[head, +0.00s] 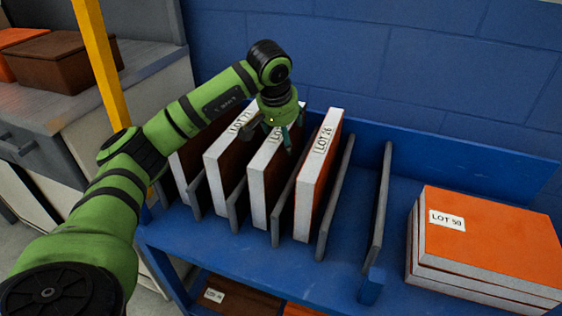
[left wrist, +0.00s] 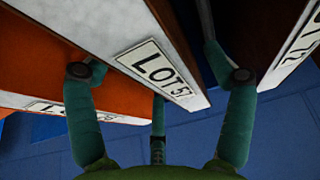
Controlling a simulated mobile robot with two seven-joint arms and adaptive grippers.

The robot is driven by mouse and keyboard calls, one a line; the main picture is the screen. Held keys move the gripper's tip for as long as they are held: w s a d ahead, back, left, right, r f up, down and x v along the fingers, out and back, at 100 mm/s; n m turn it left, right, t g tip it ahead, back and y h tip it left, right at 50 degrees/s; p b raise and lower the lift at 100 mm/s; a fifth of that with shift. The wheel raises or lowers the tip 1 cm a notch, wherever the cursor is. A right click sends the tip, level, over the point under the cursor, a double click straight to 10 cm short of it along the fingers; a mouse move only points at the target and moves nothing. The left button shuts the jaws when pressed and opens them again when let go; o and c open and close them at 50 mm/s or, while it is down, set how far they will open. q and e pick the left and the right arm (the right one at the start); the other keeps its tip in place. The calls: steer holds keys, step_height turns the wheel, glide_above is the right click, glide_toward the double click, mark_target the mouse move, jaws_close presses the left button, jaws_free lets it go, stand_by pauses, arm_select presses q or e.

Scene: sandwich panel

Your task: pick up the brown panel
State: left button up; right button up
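Several upright panels with pale edges stand in slots of a blue rack. In the left wrist view, the panel labelled LOT 57 (left wrist: 145,45) has a dark brown side and lies between my fingers. It also shows in the head view (head: 259,185), its label mostly covered by my gripper. My left gripper (head: 282,132) is above it; in the left wrist view its green fingers (left wrist: 162,75) are spread, open. I cannot tell whether they touch the panel. The LOT 26 panel (head: 318,165), with a red-orange face, stands to its right. My right gripper is out of view.
Grey dividers (head: 335,200) separate the slots, with an empty slot right of LOT 26. A stack of orange panels labelled LOT 50 (head: 490,235) lies at right. A lower shelf holds a brown panel (head: 240,300). A yellow post (head: 98,60) and a grey bench stand left.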

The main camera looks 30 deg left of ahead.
arm_select(q)
jaws_close()
steer(key=shift+r, duration=0.2)
